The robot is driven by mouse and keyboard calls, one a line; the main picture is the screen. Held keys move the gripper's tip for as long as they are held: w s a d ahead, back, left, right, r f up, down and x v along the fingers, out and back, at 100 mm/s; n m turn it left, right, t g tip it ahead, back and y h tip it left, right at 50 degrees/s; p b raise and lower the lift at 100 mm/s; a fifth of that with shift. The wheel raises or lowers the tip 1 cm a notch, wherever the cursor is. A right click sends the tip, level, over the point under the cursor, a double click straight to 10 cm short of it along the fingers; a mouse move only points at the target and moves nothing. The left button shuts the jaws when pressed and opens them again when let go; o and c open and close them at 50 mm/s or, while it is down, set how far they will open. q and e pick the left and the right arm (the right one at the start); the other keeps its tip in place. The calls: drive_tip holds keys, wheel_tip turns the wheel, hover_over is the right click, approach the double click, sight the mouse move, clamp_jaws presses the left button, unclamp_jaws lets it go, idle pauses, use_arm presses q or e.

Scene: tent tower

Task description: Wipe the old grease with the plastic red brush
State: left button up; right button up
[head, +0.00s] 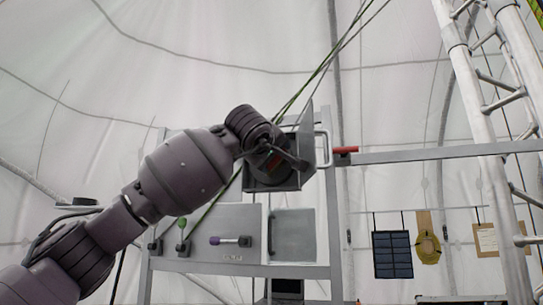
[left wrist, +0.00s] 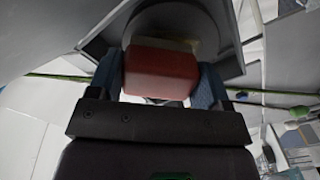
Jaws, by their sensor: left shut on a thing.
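My left gripper (head: 284,157) reaches up to an open grey metal box (head: 258,184) on the frame in the head view. In the left wrist view its two blue fingertips (left wrist: 158,82) are shut on the red brush (left wrist: 160,68), one on each side of its block. A pale yellowish strip, perhaps the bristles, shows just beyond the red block. The brush is at the round dark grey part (left wrist: 185,22) inside the box; I cannot tell whether it touches. Only a little red of the brush shows in the head view. I cannot make out any grease. My right gripper is not in view.
The box's open lid (head: 307,135) stands beside my gripper. A red-ended bar (head: 345,150) joins a long grey rail (head: 440,154) to the right. A panel with a purple-and-white handle (head: 231,240) is below. A metal ladder (head: 490,150) stands at right.

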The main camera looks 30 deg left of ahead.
use_arm(q)
drive_tip(key=shift+s+a, duration=0.3)
drive_tip(key=shift+a, duration=0.7)
drive_tip(key=a, duration=0.3)
drive_tip(key=shift+s, duration=0.25)
drive_tip(key=shift+s, duration=0.15)
drive_tip(key=shift+b+v, duration=1.2)
drive_tip(key=shift+v, duration=1.65)
